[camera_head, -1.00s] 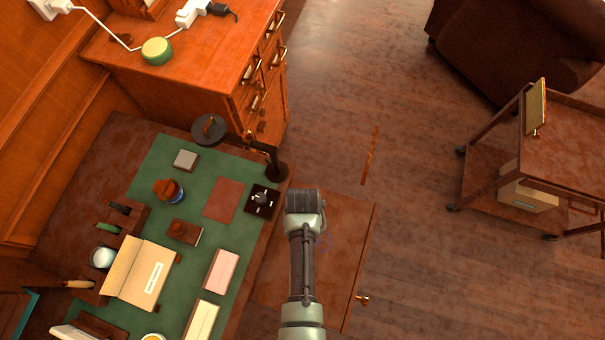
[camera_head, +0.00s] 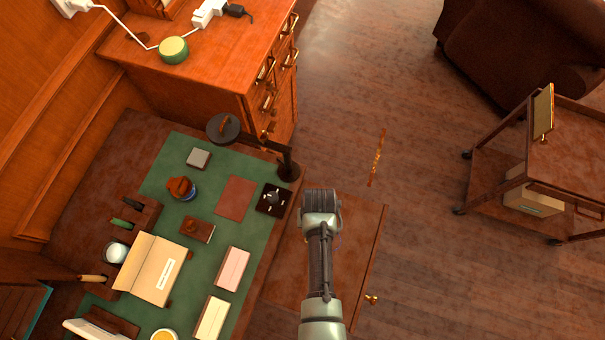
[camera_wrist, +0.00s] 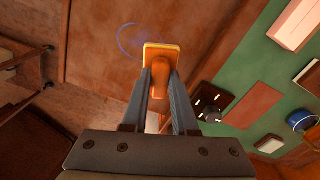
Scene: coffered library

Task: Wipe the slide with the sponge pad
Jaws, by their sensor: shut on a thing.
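The slide (camera_head: 345,235) is a flat reddish-brown wooden panel beside the desk, with a brass knob (camera_head: 371,299) near its outer edge. In the wrist view the slide (camera_wrist: 100,60) carries a faint blue-violet ring mark (camera_wrist: 122,30). My gripper (camera_wrist: 161,88) is shut on the orange grip of the sponge pad (camera_wrist: 161,50), which has a yellow rim. The pad is over the slide, at the ring's right side, overlapping part of it. I cannot tell whether it touches the wood. In the head view my arm hides the gripper and pad.
The desk's green mat (camera_head: 217,262) holds several items: a pink block (camera_head: 233,269), a cream block (camera_head: 212,318), a beige folder (camera_head: 150,268) and a black square piece (camera_head: 273,200).

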